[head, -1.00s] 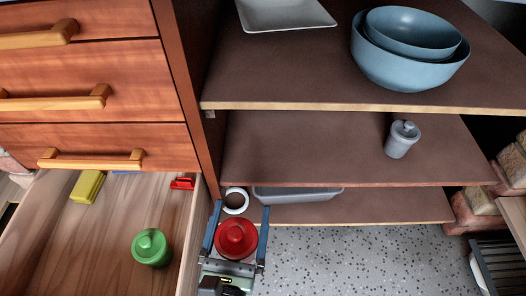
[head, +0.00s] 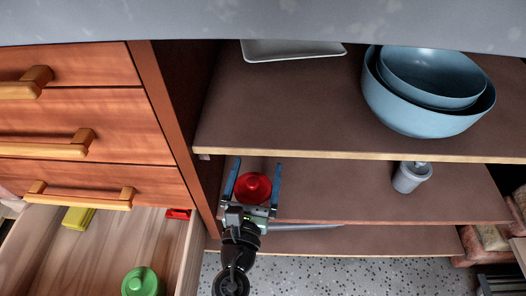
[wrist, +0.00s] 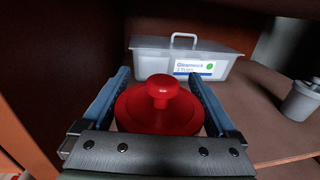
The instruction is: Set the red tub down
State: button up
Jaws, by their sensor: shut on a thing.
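The red tub (head: 253,187), round with a knobbed lid, is between the two blue fingers of my gripper (head: 257,164). In the wrist view the tub (wrist: 160,108) sits upright between the fingers (wrist: 159,74), which are shut on it. The head view shows it at the left end of the middle shelf (head: 330,190), near the cabinet's left wall. I cannot tell whether its base touches the shelf, as the gripper and lid hide it.
A pale lidded box (wrist: 185,60) with a handle stands behind the tub. A grey lidded pot (head: 411,177) stands to the right, with bare shelf between. Blue bowls (head: 425,105) are on the shelf above. The open drawer (head: 100,245) holds a green tub (head: 142,283).

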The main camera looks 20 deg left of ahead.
aim_at(253, 200)
jog(key=w+f+b, duration=0.1)
jog(key=w, duration=0.1)
jog(key=w+f+b, duration=0.1)
jog(key=w, duration=0.2)
jog(key=w+a+f+b, duration=0.1)
jog(key=w+b, duration=0.1)
jog(key=shift+w+f, duration=0.25)
jog(key=shift+f, duration=0.2)
jog(key=o, duration=1.1)
jog(key=shift+r, duration=0.2)
jog(key=s, duration=0.4)
jog(key=s+d, duration=0.1)
jog(key=s, duration=0.7)
jog(key=shift+d, duration=0.35)
